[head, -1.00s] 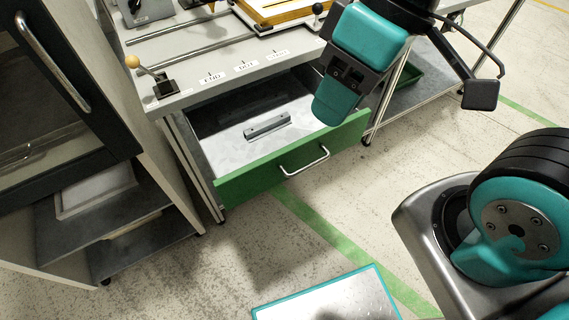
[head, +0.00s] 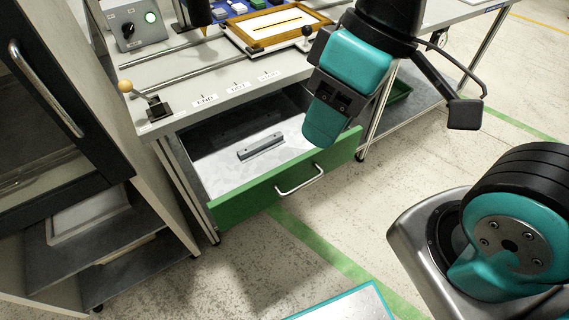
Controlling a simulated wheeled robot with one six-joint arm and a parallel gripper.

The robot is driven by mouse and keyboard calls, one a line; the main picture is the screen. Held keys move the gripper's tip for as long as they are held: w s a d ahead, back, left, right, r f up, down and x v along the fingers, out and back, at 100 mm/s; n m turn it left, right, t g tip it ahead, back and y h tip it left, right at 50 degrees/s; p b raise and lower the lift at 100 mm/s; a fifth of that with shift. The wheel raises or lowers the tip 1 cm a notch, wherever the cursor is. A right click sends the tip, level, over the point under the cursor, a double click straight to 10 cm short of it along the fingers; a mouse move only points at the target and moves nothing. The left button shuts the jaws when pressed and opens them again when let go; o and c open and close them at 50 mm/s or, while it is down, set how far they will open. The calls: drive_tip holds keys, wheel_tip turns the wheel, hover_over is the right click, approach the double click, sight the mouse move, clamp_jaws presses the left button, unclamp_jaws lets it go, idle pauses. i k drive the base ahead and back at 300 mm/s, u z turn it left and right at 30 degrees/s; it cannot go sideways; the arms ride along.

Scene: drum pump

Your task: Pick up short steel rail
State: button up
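The short steel rail (head: 261,146) is a small grey bar lying on the pale floor of an open drawer (head: 286,191) with a green front. The drawer sits under the grey workbench. My arm's teal end hangs over the right side of the drawer, to the right of the rail and apart from it. The rail is in full view.
A lever with a yellow knob (head: 125,86) stands at the bench's left corner. A wooden-framed screen (head: 272,27) and a control box (head: 137,24) are on the bench. A cabinet (head: 62,120) stands close on the left. Open floor lies in front of the drawer.

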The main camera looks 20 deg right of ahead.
sight(248, 153)
drive_tip(key=k, duration=0.6)
drive_tip(key=z, duration=0.4)
drive_tip(key=i, duration=1.15)
drive_tip(key=u, duration=0.8)
